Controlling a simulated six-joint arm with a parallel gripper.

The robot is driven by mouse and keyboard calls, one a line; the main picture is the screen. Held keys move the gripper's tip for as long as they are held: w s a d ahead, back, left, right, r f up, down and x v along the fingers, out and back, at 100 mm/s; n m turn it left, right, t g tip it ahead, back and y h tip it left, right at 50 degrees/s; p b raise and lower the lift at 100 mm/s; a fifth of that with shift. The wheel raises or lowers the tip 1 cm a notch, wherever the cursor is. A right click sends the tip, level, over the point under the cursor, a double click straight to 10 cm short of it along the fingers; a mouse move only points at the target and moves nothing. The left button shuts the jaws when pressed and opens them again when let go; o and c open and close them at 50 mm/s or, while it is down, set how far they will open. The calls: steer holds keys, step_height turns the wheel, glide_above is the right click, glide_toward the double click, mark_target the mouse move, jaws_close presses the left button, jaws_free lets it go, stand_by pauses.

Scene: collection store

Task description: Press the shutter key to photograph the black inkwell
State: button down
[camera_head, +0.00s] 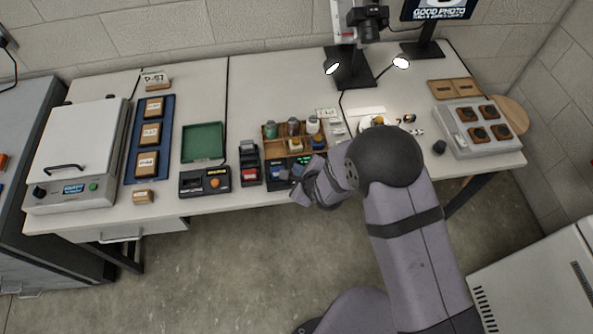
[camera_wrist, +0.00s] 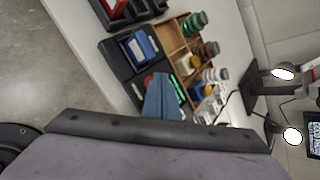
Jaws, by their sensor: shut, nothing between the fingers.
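My gripper (camera_head: 296,184) is shut and empty, low over the front edge of the table. In the wrist view its blue-grey fingers (camera_wrist: 160,97) reach over a black console (camera_wrist: 117,66) carrying a blue block, with small red and green patches beside the fingertips. The fingers hide part of the console, and I cannot tell whether they touch it or which part is the shutter key. A small dark pot (camera_head: 439,147), perhaps the black inkwell, stands right of my arm. The camera stand (camera_head: 350,72) is at the back, its camera (camera_head: 369,20) above two lit lamps.
A wooden compartment box (camera_head: 272,146) with several jars stands behind the console. A black control box (camera_head: 205,182) and a green tray (camera_head: 203,142) are left of it. A monitor (camera_head: 440,12) reads "GOOD PHOTO". My arm hides part of the area under the camera.

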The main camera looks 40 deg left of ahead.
steer(key=shift+r, duration=0.55)
steer(key=shift+r+p, duration=1.95)
steer(key=shift+r, duration=0.55)
